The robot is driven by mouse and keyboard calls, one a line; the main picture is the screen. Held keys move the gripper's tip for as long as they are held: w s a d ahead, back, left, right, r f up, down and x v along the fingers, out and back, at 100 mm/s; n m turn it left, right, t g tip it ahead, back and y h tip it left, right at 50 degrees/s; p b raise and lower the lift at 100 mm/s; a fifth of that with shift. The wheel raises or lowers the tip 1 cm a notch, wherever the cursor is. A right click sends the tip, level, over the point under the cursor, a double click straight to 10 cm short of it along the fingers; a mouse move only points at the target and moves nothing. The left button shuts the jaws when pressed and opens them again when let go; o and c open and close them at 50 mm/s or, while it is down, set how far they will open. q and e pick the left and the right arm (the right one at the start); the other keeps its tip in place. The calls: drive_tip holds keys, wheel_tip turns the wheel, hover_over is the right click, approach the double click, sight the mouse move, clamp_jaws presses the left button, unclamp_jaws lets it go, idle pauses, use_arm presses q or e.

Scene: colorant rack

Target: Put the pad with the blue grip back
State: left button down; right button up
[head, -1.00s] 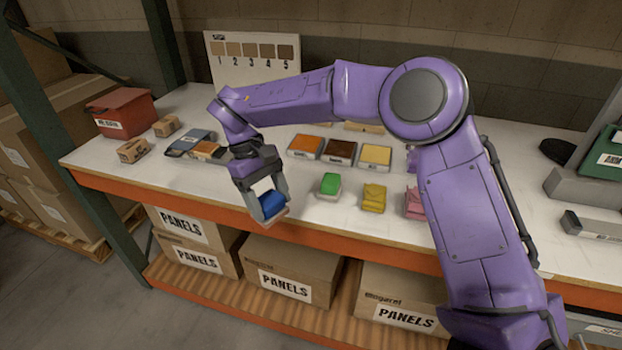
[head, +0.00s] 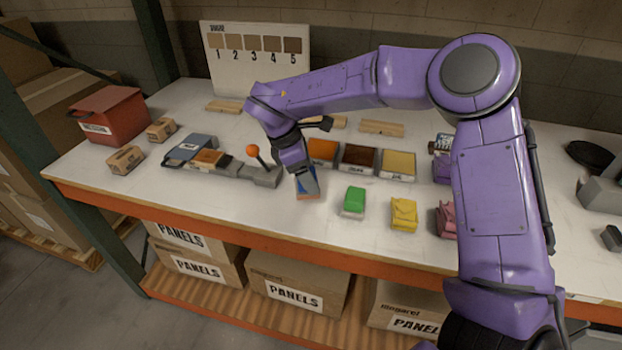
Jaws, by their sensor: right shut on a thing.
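My right gripper (head: 306,185) points down and is shut on the pad with the blue grip (head: 300,183). The fingers hide most of the blue grip. The pad is at the left end of the front row of pads, left of the pad with the green grip (head: 354,201). I cannot tell whether its underside touches the table or is slightly above it. My left gripper is not in view.
Pads with yellow (head: 404,214) and pink (head: 446,220) grips continue the row rightward. Behind stand orange, dark brown (head: 359,158) and yellow trays. A device with an orange-knobbed lever (head: 252,151) is close on the left. The white tabletop (head: 235,205) is clear front left.

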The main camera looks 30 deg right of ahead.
drive_tip(key=f, duration=0.1)
drive_tip(key=d+f, duration=0.1)
drive_tip(key=f, duration=0.1)
drive_tip(key=shift+w+f+p, duration=0.2)
drive_tip(key=shift+f+p, duration=0.1)
drive_tip(key=shift+p, duration=0.1)
drive_tip(key=shift+s+d+f, duration=0.1)
drive_tip(key=shift+s+f, duration=0.05)
drive_tip(key=shift+f, duration=0.1)
drive_tip(key=shift+w+f, duration=0.25)
drive_tip(key=shift+f, duration=0.15)
drive_tip(key=o, duration=1)
drive_tip(key=shift+s, duration=0.1)
drive_tip(key=shift+r, duration=0.25)
drive_tip(key=b+v, duration=0.1)
drive_tip(key=v, duration=1.1)
drive_tip(key=shift+b, duration=0.35)
